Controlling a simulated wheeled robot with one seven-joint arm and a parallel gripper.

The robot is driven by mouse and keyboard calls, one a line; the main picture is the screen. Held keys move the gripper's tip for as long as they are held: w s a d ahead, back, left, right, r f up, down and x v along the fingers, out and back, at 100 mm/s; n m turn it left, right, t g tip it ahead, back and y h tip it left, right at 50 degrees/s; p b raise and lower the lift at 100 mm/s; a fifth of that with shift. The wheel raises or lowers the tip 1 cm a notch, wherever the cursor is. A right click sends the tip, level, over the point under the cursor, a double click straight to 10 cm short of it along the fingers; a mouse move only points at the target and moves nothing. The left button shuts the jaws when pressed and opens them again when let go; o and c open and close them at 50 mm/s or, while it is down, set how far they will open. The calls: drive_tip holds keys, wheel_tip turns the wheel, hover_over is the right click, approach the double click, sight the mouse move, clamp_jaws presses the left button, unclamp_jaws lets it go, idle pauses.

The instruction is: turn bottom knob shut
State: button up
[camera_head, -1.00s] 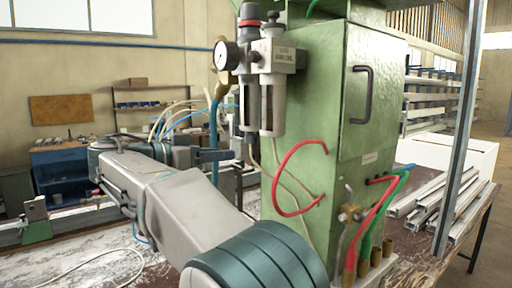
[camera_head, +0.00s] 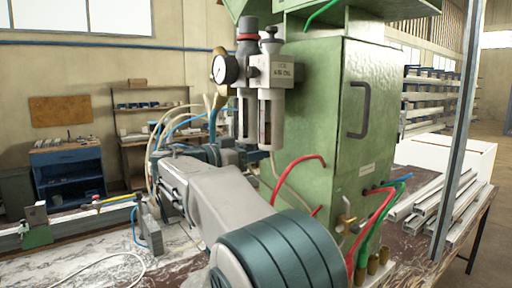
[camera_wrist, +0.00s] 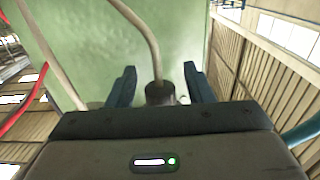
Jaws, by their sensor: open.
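The filter unit with two clear bowls (camera_head: 270,118) hangs on the left side of the green cabinet (camera_head: 335,140). A dark round bottom knob (camera_wrist: 159,94) with a beige hose (camera_wrist: 150,45) running from it shows in the wrist view. My gripper (camera_wrist: 160,68) is open, with one blue-grey finger on each side of the knob and a gap on both sides. In the head view my gripper (camera_head: 243,157) is just below the bowls; the knob cannot be made out there.
A round gauge (camera_head: 225,69) sits left of the filter unit. A red hose (camera_head: 291,173) loops from the cabinet near my arm. Metal profiles (camera_head: 440,208) lie on the bench to the right. Pale hoses (camera_head: 155,150) rise behind my arm.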

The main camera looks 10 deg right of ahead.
drive_tip(key=shift+w+d, duration=0.1)
drive_tip(key=shift+d, duration=0.2)
drive_tip(key=c, duration=1)
drive_tip(key=shift+f+b, duration=0.15)
drive_tip(key=shift+b, duration=0.45)
drive_tip(key=shift+w+a+n+t+y+b, duration=0.15)
drive_tip(key=shift+n+t+y+b, duration=1.4)
drive_tip(key=shift+b, duration=1.05)
drive_tip(key=shift+w+a+n+t+y+b, duration=0.2)
drive_tip(key=shift+n+t+y+b, duration=1.35)
drive_tip(key=shift+b, duration=1)
drive_tip(key=shift+w+a+n+t+y+b, duration=0.15)
drive_tip(key=shift+n+t+y+b, duration=1.35)
drive_tip(key=shift+b, duration=1.1)
drive_tip(key=shift+t, duration=0.3)
